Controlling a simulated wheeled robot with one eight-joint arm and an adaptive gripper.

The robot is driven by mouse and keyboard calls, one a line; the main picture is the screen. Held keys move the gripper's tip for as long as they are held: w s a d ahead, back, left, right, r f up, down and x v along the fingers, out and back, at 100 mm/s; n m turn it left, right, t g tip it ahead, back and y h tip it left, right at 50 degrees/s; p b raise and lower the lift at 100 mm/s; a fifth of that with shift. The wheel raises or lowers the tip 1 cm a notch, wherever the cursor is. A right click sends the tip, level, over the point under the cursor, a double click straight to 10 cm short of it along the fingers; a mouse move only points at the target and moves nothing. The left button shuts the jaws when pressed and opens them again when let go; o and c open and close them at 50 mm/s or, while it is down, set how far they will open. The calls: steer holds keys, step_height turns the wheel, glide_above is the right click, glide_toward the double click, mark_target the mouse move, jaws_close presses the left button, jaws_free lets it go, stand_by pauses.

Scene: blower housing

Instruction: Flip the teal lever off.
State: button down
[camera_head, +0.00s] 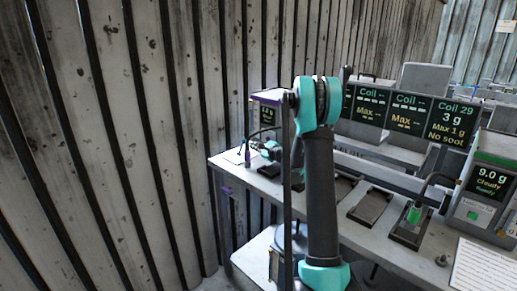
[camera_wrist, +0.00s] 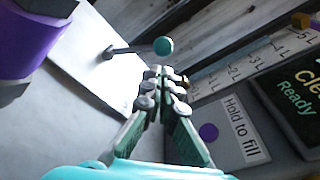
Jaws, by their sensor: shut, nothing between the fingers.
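The teal lever shows in the wrist view as a thin dark rod with a teal ball knob (camera_wrist: 163,46). Its rod starts on a white panel (camera_wrist: 85,50) and runs right to the knob. My gripper (camera_wrist: 164,77) is shut and empty, its fingertips just below the knob in the picture. A small gap shows between tips and knob; I cannot tell their distance in depth. In the head view my arm stands in front of the left end of the bench, and I cannot make out the lever there.
In the wrist view, a purple-banded body (camera_wrist: 32,40) is close at upper left. A "Hold to fill" panel with a purple button (camera_wrist: 208,131) and a "Ready" screen (camera_wrist: 297,95) lie right. The bench (camera_head: 350,228) holds several dark trays and screens beside a ribbed wall (camera_head: 110,130).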

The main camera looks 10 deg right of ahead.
mark_target(244, 142)
steer(key=shift+x, duration=1.55)
steer(key=shift+s+a+r+n, duration=0.15)
steer(key=shift+a+r+n, duration=0.1)
steer(key=shift+n, duration=0.35)
steer(key=shift+s+a+r+n, duration=0.25)
steer(key=shift+a+r+n, duration=0.1)
steer(key=shift+n, duration=0.35)
steer(key=n, duration=0.1)
steer(key=s+a+r+n+t, duration=0.1)
steer(key=n, duration=0.1)
steer(key=shift+a, duration=0.15)
steer(key=shift+s+a+n, duration=0.15)
steer(key=shift+a+n, duration=0.05)
steer(key=shift+n, duration=0.6)
steer(key=shift+s+a+n, duration=0.1)
steer(key=shift+a+n, duration=0.05)
steer(key=shift+n, duration=0.65)
steer(key=shift+s, duration=0.1)
